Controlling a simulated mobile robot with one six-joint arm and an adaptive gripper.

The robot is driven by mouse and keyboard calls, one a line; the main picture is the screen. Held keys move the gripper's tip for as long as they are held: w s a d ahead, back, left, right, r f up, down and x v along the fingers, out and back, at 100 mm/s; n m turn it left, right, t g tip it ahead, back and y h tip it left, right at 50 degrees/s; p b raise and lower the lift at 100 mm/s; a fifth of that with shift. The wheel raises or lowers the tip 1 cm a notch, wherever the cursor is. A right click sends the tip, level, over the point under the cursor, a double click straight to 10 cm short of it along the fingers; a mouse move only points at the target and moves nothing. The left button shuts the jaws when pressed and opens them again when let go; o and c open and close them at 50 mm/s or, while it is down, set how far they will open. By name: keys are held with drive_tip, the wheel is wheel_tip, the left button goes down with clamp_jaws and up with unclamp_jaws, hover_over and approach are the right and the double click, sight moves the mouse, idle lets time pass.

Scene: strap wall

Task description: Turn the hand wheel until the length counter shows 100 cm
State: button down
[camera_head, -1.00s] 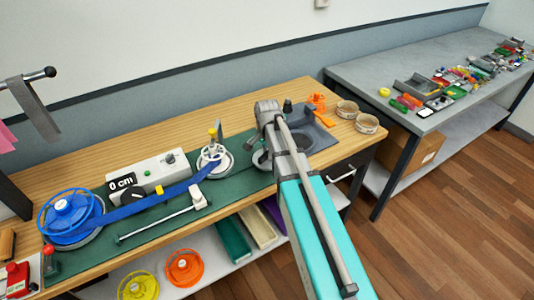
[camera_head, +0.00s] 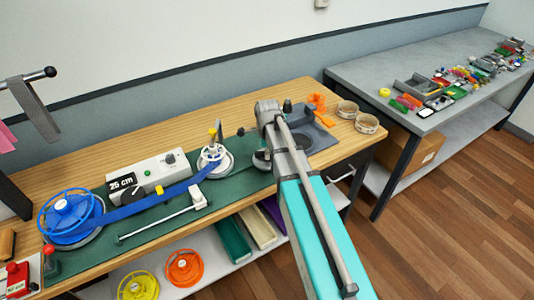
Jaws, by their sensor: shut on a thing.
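The length counter (camera_head: 122,183) on the white box reads about 25 cm; its last digit is hard to read. A blue strap (camera_head: 150,202) runs from the blue reel (camera_head: 70,212) at the left, past the counter, to the small reel (camera_head: 213,158) at the middle of the bench. My arm's grey wrist is over the right part of the green mat. A dark round part (camera_head: 261,159), which may be the hand wheel, shows partly beside it. My gripper is hidden behind my arm, so its hold does not show.
Two round tins (camera_head: 357,115) and an orange item (camera_head: 318,103) stand right of my wrist. A white rod (camera_head: 155,222) lies along the mat's front. Yellow (camera_head: 138,287) and orange (camera_head: 184,267) reels lie on the lower shelf. A grey table (camera_head: 370,80) with small parts stands at the right.

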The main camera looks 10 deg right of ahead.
drive_tip(key=m, duration=0.3)
drive_tip(key=shift+m, duration=2.1)
drive_tip(key=c, duration=0.6)
unclamp_jaws()
drive_tip(key=shift+n, duration=0.5)
